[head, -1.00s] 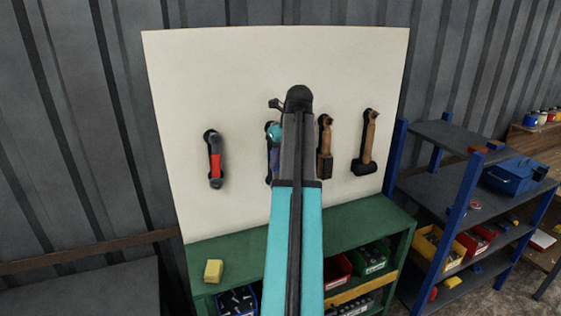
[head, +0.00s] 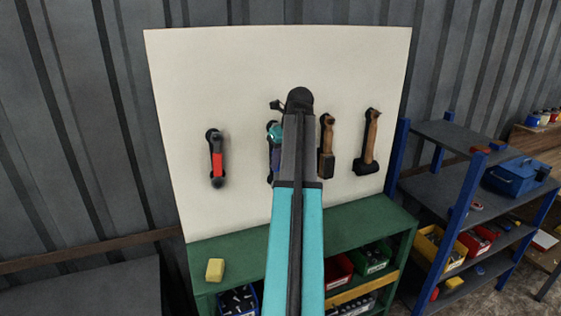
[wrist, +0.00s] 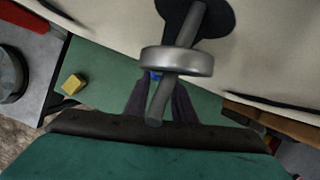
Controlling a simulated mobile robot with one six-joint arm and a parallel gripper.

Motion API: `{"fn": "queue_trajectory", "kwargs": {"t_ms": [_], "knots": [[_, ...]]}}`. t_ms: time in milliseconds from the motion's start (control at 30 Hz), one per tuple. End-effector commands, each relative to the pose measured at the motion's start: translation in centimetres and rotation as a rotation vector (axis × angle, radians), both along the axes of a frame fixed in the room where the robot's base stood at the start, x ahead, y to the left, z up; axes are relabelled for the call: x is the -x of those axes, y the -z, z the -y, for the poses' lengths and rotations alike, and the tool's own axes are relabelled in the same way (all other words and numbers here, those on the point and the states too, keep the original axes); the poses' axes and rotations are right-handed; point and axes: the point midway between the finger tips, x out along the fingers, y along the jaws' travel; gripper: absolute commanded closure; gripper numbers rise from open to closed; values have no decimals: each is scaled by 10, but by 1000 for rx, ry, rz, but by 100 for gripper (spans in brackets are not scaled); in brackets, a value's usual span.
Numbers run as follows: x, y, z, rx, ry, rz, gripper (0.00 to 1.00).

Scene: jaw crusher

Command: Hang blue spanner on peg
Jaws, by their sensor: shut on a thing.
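In the wrist view a grey metal ring (wrist: 177,62), seemingly the spanner's ring end, sits around a grey peg (wrist: 188,25). The peg stands out from a dark tool outline on the board, and its free end shows below the ring. A small bit of blue (wrist: 154,75) below the ring is the blue spanner's shank. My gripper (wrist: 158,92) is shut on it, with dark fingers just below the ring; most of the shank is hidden. In the head view my arm hides most of the gripper and spanner, close to the pale board (head: 210,80).
A red-handled tool (head: 216,158) hangs left of my arm. A mallet (head: 326,148) and a hammer (head: 369,145) hang right of it. A green bench (head: 362,222) with a yellow block (head: 215,270) stands below. A blue-framed shelf (head: 455,190) stands at right.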

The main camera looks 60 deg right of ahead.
Motion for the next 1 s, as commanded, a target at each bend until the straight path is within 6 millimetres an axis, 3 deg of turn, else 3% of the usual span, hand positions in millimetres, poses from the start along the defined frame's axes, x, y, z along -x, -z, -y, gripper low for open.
{"fn": "queue_trajectory", "kwargs": {"t_ms": [67,100,200,667,1000], "knots": [[0,-1,0,0,0,1,100],[-1,-1,0,1,-1,1,70],[-1,0,-1,1,-1,1,55],[1,-3,-1,1,-1,1,55],[10,-28,-4,2,-1,1,55]]}}
